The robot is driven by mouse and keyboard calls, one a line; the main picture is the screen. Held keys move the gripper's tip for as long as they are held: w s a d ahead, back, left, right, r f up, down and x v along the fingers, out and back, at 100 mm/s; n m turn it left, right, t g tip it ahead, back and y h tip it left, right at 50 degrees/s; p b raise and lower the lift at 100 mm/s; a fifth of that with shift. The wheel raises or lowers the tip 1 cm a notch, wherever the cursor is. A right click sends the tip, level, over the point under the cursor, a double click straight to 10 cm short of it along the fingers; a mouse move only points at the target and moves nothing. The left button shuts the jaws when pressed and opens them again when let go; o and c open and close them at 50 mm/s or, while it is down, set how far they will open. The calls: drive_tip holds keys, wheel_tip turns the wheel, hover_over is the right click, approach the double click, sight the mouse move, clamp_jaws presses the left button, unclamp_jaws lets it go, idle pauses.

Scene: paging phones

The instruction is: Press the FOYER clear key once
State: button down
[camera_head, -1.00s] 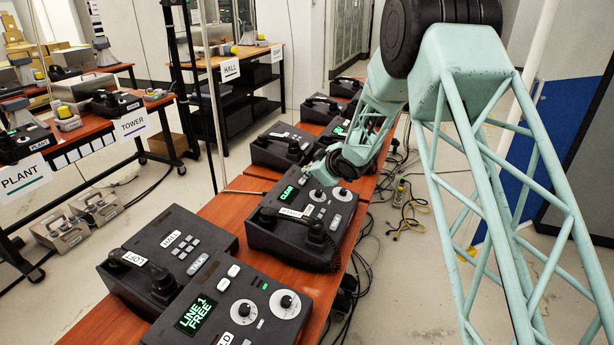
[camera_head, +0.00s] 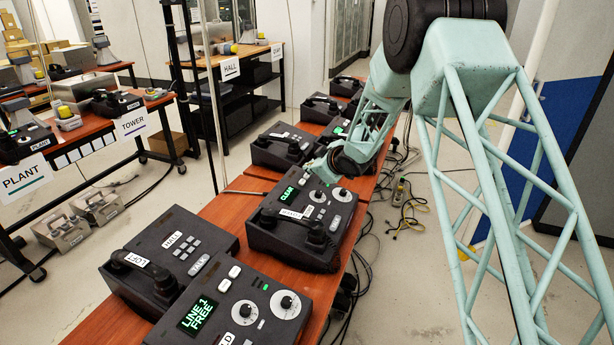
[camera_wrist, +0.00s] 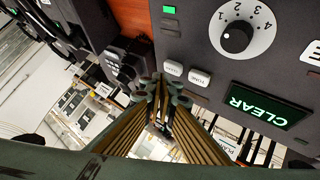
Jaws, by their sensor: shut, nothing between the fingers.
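A dark desk phone (camera_head: 262,238) with a lit green screen (camera_head: 288,193) reading CLEAR stands mid-bench in the head view. Its handset carries a white label that I cannot read for certain. My gripper (camera_head: 320,168) is over the far part of this phone. In the wrist view, the shut fingers of my gripper (camera_wrist: 163,82) are close to two pale keys, one left (camera_wrist: 174,68) and one right (camera_wrist: 200,77). Their lettering is too small to read surely. The left key is nearest the fingertips; I cannot tell whether they touch. The CLEAR screen (camera_wrist: 258,106) is to the right.
A rotary dial (camera_wrist: 237,36) numbered 1 to 4 and a small green lamp (camera_wrist: 169,10) are on the same panel. More phones are farther along the wooden bench (camera_head: 215,207).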

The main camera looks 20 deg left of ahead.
drive_tip(key=shift+r, duration=0.15)
drive_tip(key=r+p, duration=0.2)
drive_tip(key=d+r+p, duration=0.1)
drive_tip(key=r+p, duration=0.1)
drive_tip(key=shift+d+r, duration=0.15)
drive_tip(key=shift+r, duration=0.15)
idle(0.4)
idle(0.8)
